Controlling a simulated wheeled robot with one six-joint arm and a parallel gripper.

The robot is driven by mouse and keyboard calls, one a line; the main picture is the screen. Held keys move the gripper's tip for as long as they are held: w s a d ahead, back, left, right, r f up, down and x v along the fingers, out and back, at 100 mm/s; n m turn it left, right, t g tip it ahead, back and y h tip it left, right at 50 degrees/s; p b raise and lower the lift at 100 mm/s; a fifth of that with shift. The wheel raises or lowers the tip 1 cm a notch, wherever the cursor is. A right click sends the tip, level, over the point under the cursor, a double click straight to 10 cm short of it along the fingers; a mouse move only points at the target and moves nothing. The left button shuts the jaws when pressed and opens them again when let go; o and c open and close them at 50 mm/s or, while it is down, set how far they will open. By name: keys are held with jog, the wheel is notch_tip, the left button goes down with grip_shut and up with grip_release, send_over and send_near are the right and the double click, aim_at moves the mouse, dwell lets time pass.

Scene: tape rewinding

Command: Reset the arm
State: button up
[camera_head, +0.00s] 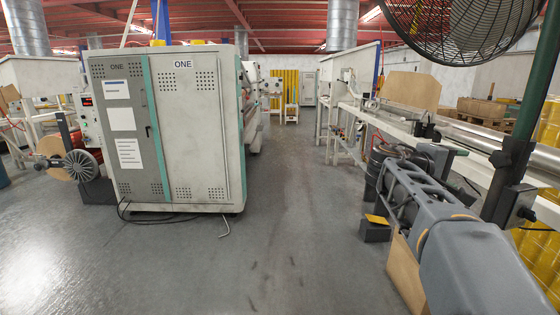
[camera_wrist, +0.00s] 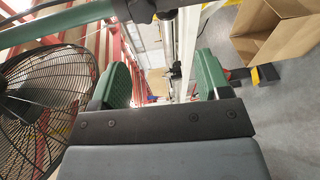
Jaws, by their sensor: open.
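My gripper (camera_wrist: 162,72) shows in the wrist view with its two green fingers spread wide apart. Nothing is held between the fingers. Past them are a pale upright rail and red framework, with no contact visible. My grey arm shows at the lower right in the head view, alongside the machine line.
A large black fan (camera_head: 452,28) hangs at the upper right; it also shows in the wrist view (camera_wrist: 42,95). A long machine frame (camera_head: 455,135) runs along the right. A cardboard box (camera_wrist: 280,38) stands right of my gripper. A white cabinet (camera_head: 165,130) stands left; the middle aisle is clear.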

jog(key=s+a+f+m+y+p, duration=0.1)
jog(key=s+a+y+p, duration=0.6)
jog(key=a+p, duration=0.5)
jog(key=s+a+m+y+p, duration=0.1)
jog(key=s+a+y+p, duration=0.6)
jog(key=a+p, duration=0.5)
jog(key=shift+f+t+y+p, duration=0.4)
jog(key=shift+y+p, duration=0.15)
jog(key=shift+y, duration=0.55)
jog(key=shift+s+a+f, duration=0.15)
jog(key=shift+s+a, duration=0.1)
jog(key=shift+c, duration=0.3)
